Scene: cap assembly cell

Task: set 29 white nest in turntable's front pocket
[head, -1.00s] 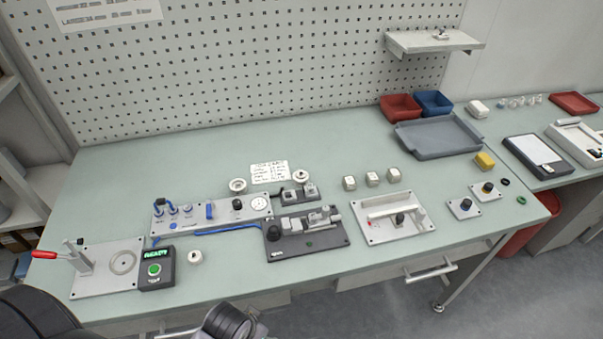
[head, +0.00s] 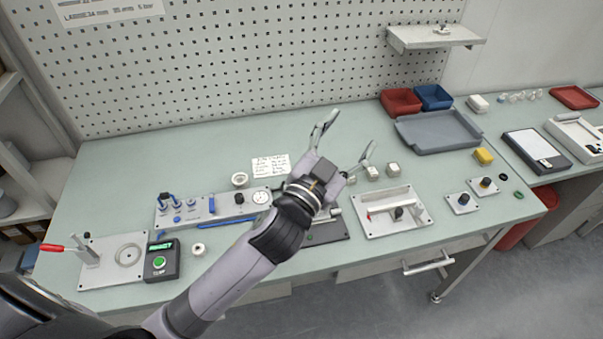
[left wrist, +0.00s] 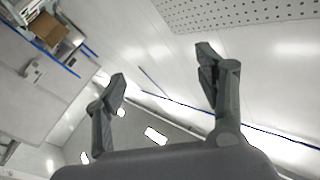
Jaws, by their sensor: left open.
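A white ring-shaped part (head: 240,179), which may be a white nest, lies on the bench behind the blue-knobbed panel; its number cannot be read. A smaller white piece with a dark centre (head: 198,249) lies near the front. I cannot tell for certain which fixture is the turntable; a light plate with a round disc (head: 128,255) and a red-handled lever stands at the left. My left gripper (head: 348,136) is open and empty, raised over the middle of the bench. Its spread fingers (left wrist: 162,75) show in the left wrist view with nothing between them. My right gripper is not in view.
My left arm hides much of the dark fixture (head: 332,237). A knobbed panel (head: 225,203), a display box (head: 162,263) and a white-handled plate (head: 416,219) stand along the front. Small white blocks (head: 392,169) and a grey tray (head: 440,132) lie farther right. The back left bench is clear.

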